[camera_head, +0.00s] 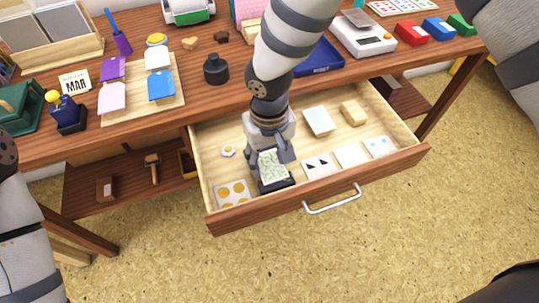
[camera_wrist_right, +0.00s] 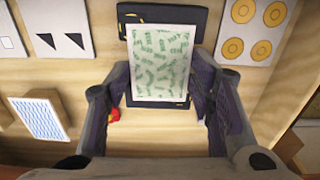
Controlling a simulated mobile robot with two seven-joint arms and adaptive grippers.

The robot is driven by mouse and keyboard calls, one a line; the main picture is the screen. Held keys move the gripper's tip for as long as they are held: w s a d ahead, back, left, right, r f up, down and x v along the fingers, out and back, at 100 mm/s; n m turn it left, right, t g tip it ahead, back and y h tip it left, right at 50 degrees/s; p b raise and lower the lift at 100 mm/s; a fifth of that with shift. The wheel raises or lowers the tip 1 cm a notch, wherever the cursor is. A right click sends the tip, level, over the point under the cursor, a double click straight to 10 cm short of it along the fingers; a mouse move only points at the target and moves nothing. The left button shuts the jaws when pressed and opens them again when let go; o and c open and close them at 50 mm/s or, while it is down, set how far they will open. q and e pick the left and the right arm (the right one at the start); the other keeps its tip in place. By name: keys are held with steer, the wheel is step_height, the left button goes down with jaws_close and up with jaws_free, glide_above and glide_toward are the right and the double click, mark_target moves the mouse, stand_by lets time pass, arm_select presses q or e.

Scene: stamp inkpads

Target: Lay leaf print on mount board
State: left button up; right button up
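The leaf print (camera_head: 272,166), a white card with small green marks, is over a black board (camera_head: 277,187) in the open drawer. I take the black board to be the mount board; it shows beyond the card in the right wrist view (camera_wrist_right: 195,22). The leaf print (camera_wrist_right: 158,62) covers its middle. My right gripper (camera_head: 270,160) points down here. In the wrist view its fingers (camera_wrist_right: 161,85) flank the card's long sides, very close to the edges. I cannot tell whether they press on it, or whether the card touches the board. My left gripper is out of view.
The drawer also holds a ring-pattern card (camera_head: 232,194), a triangle card (camera_head: 318,165), other pale cards, a wooden block (camera_head: 354,113) and a small egg-like piece (camera_head: 228,151). Drawer walls surround the gripper. The desk above holds a black bottle (camera_head: 216,70) and several inkpads.

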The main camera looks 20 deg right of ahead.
mark_target(269, 165)
steer(key=o, duration=0.3)
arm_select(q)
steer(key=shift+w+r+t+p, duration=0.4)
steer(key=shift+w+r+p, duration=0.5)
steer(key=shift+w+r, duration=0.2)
arm_select(e)
step_height(269, 165, up, 12)
steer(key=shift+r, duration=0.2)
